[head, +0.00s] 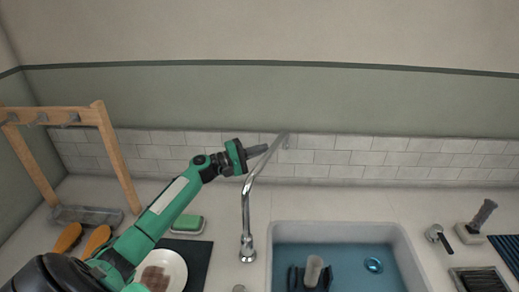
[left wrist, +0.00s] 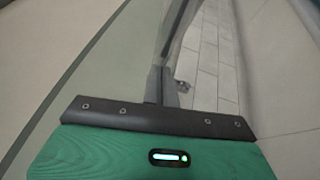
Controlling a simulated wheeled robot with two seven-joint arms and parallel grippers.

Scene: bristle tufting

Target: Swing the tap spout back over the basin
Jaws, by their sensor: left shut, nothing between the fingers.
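The chrome tap (head: 246,215) stands on the counter just left of the basin. Its spout (head: 265,162) slants up and back to the right, toward the tiled wall, with its tip away from the basin. The white-rimmed basin (head: 345,226) has a blue inside. My left gripper (head: 262,149) is shut and empty, its fingers pointing right, close to the left of the upper spout. I cannot tell whether they touch it. In the left wrist view the dark fingers (left wrist: 160,85) are together, and the spout is hard to make out. My right gripper is out of view.
A wooden rack (head: 108,148) stands at the left, with wooden-handled brushes (head: 97,240) below. A green sponge (head: 187,222) and a plate (head: 175,266) lie near my left arm. A pale cup-like object (head: 313,270) and dark pieces are in the basin. A lever handle (head: 437,234) is right of it.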

